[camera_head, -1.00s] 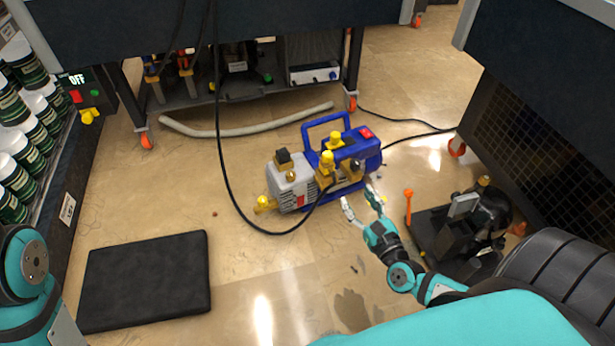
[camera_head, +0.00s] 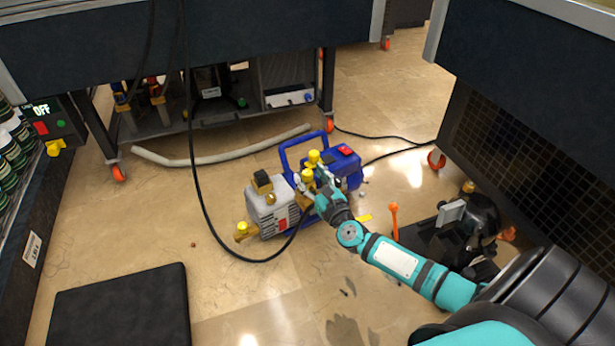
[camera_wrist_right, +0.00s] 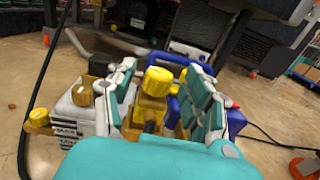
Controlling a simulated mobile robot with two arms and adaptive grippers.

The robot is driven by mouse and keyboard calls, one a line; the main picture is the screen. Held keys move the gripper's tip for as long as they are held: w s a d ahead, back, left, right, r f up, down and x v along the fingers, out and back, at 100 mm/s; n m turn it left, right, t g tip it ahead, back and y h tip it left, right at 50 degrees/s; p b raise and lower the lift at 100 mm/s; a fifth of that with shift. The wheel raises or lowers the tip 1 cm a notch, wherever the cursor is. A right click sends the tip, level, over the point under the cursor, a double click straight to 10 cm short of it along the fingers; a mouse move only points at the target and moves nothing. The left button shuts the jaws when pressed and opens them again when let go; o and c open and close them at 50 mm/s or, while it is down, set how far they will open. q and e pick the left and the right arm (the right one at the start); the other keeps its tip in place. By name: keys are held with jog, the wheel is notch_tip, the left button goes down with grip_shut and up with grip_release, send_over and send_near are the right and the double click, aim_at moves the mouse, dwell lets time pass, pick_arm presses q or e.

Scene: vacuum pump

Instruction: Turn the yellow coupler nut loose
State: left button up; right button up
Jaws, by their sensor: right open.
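The blue and grey vacuum pump (camera_head: 268,210) stands on the floor, with several yellow caps on its brass fittings. My right gripper (camera_head: 308,190) is at the pump's fittings and partly hides them. In the right wrist view, the open fingers (camera_wrist_right: 162,74) stand on either side of a brass fitting topped by a ribbed yellow cap (camera_wrist_right: 157,82). A dark hose end (camera_wrist_right: 150,126) shows below that cap, nearer my palm. I cannot tell which yellow part is the coupler nut, or whether a finger touches it. My left gripper is out of view.
A black hose (camera_head: 207,208) loops from above to the pump. A black mat (camera_head: 120,310) lies at lower left. A dark device with an orange lever (camera_head: 394,220) stands right of the pump. A pale tube (camera_head: 220,156) lies behind. Open floor is in front.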

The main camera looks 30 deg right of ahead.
jog(key=shift+w+d, duration=0.1)
jog(key=shift+w, duration=0.9)
grip_shut()
